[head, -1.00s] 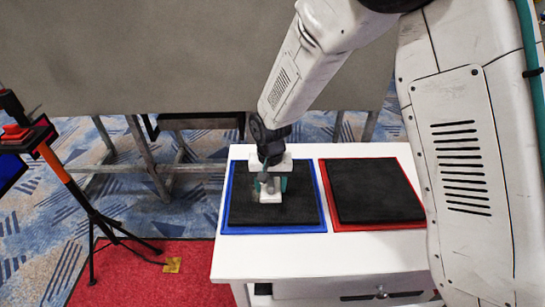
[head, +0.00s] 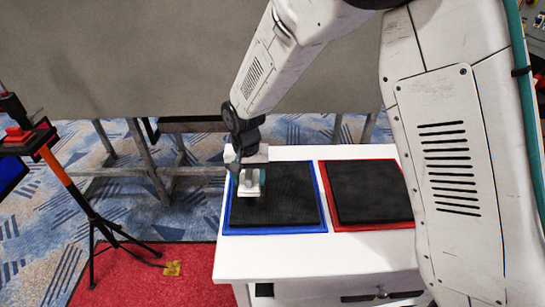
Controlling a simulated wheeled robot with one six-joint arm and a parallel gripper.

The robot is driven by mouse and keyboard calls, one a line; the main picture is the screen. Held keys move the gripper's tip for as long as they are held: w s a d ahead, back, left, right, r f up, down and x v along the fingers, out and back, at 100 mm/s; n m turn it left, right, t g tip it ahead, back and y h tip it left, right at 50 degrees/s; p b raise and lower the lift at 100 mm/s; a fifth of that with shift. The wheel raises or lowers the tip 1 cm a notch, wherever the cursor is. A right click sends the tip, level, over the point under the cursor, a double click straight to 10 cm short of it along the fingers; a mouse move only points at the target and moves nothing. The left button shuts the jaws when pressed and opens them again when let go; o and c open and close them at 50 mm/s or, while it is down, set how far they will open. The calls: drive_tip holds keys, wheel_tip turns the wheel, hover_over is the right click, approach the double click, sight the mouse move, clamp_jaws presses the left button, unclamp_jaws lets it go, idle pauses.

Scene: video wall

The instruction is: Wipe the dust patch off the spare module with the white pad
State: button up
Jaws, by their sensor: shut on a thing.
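My gripper (head: 249,178) is shut on the white pad (head: 248,190), low over the left part of a black module (head: 290,205). The pad looks down at the module's face, but I cannot tell for sure whether it touches. This module lies flat in a blue-edged tray (head: 275,229). A second black module (head: 368,190) lies in a red-edged tray (head: 373,226) to the right. I cannot make out a dust patch on either module; the gripper and pad hide part of the left one.
Both trays sit on a white cabinet top (head: 300,252) with a drawer below. A large grey panel (head: 130,60) on metal legs stands behind. An orange and black stand (head: 75,190) is at left on the red carpet. My arm covers the cabinet's right side.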

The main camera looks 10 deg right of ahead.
sight(249, 173)
drive_tip(key=shift+r, duration=2.2)
drive_tip(key=shift+w+d, duration=0.1)
